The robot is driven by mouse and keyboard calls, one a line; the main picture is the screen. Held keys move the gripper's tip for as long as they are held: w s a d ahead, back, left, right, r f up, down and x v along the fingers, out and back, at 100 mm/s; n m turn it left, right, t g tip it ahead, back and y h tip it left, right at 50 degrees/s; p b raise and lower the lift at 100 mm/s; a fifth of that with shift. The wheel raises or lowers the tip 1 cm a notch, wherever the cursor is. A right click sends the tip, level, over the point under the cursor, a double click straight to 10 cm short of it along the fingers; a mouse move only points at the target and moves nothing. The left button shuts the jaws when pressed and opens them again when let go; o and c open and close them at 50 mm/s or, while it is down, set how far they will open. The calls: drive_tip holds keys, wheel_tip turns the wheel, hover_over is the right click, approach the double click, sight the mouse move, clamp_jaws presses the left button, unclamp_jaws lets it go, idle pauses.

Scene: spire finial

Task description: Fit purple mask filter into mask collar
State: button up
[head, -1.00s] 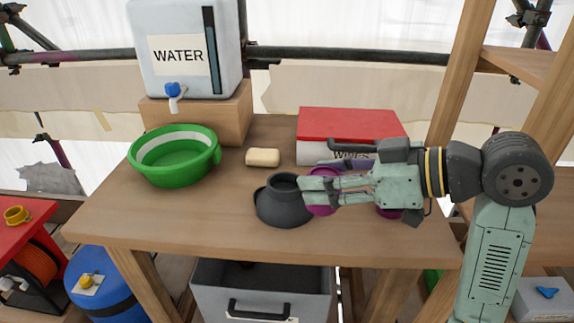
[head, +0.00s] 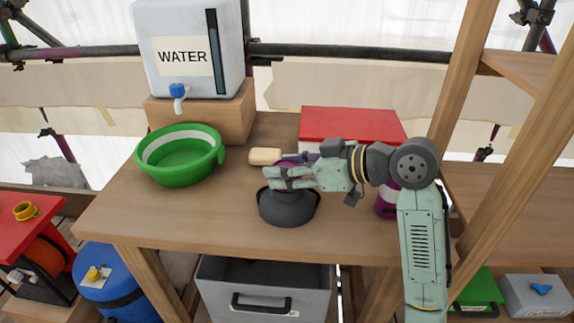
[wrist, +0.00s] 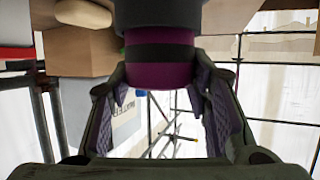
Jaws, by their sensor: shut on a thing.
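The dark grey mask collar (head: 288,212) stands on the wooden table, its wide base down. My gripper (head: 277,179) is over the collar's neck and shut on the purple mask filter (head: 287,162), which is mostly hidden by the fingers in the head view. In the wrist view the filter (wrist: 160,73), purple with a black band, sits between the fingers (wrist: 160,92). A dark round part (wrist: 160,13), apparently the collar, meets its far end there. I cannot tell whether the filter is seated or only touching.
A cream soap bar (head: 265,156) lies just behind the collar. A green basin (head: 180,160) is at left, a water container (head: 188,45) on a wooden block behind. A red-lidded wipes box (head: 350,124) and a purple-and-white item (head: 386,203) are at right.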

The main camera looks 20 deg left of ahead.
drive_tip(key=shift+f, duration=0.1)
drive_tip(key=shift+f, duration=0.15)
drive_tip(key=o, duration=1.1)
drive_tip(key=shift+o, duration=0.2)
drive_tip(key=shift+r, duration=0.2)
drive_tip(key=b+v, duration=0.2)
drive_tip(key=v, duration=1)
